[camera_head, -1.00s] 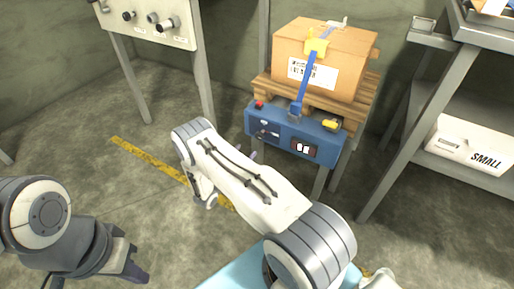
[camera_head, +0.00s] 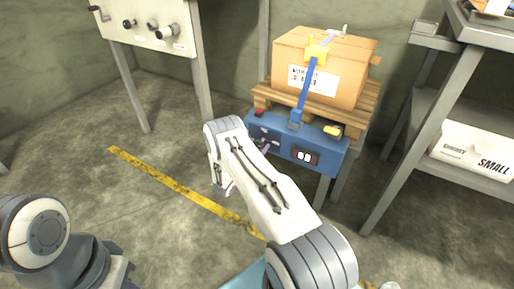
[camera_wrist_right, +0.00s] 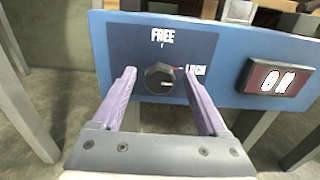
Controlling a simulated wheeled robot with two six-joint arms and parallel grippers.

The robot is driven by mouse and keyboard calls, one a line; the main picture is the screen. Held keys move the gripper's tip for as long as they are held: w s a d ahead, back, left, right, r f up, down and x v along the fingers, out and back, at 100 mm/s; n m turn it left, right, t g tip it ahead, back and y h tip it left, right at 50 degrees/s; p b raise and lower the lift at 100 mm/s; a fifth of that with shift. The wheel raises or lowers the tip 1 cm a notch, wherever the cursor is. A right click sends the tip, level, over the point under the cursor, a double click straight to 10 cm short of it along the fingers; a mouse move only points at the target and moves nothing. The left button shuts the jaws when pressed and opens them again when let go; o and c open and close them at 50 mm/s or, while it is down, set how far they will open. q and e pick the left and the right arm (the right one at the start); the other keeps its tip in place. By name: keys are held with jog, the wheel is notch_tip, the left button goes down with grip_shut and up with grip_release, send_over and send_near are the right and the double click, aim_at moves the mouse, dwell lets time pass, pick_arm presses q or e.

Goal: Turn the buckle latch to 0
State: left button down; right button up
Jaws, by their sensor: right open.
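The buckle latch is a dark round knob (camera_wrist_right: 160,79) on the blue panel (camera_wrist_right: 225,52) in the right wrist view. FREE is printed above the knob and LOCK to its right. A light mark shows on the knob's face; I cannot tell its setting surely. My right gripper (camera_wrist_right: 163,92) is open, with one purple finger on each side of the knob and no clear contact. In the head view the right arm partly covers the blue unit (camera_head: 322,137). My left gripper (camera_head: 118,272) is at the bottom left, partly cut off.
A cardboard box (camera_head: 345,65) with a blue strap (camera_head: 306,92) sits on a wooden pallet (camera_head: 345,112) above the blue unit. A small display (camera_wrist_right: 277,80) is right of the knob. A shelf with a white box (camera_head: 470,152) stands at the right.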

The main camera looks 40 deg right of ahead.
grip_shut()
jog(key=shift+n, duration=0.3)
jog(key=n, duration=0.3)
jog(key=shift+n, duration=0.4)
jog(key=n, duration=0.4)
jog(key=shift+a+n, duration=0.1)
jog(key=shift+n, duration=0.2)
jog(key=n, duration=0.8)
jog(key=shift+f+n, duration=0.1)
jog(key=shift+n, duration=0.5)
